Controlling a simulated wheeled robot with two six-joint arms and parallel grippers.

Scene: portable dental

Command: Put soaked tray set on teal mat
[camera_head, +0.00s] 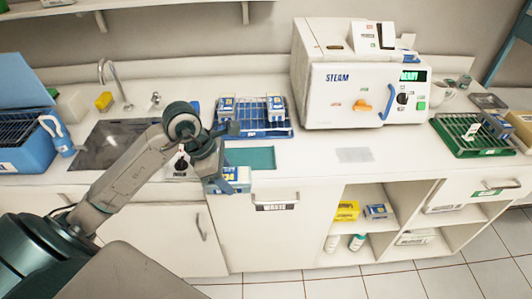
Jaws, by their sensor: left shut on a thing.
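My left gripper (222,165) comes in from the left, above the counter's front edge. It is shut on a small blue-and-white tray set (238,185) with a yellow-marked label that seems to read "34". The arm and gripper hide part of the set. The teal mat (258,158) lies flat on the counter just behind and to the right of the held set; its left part is hidden by my gripper. No other thing shows on the visible part of the mat. My right gripper is not in view.
A blue rack (265,132) with blue-and-white packs stands behind the mat. A white steam sterilizer (345,92) stands right of it. A sink (110,148) and blue tub (25,150) are left. A green rack (462,146) is far right. Counter right of the mat is mostly clear.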

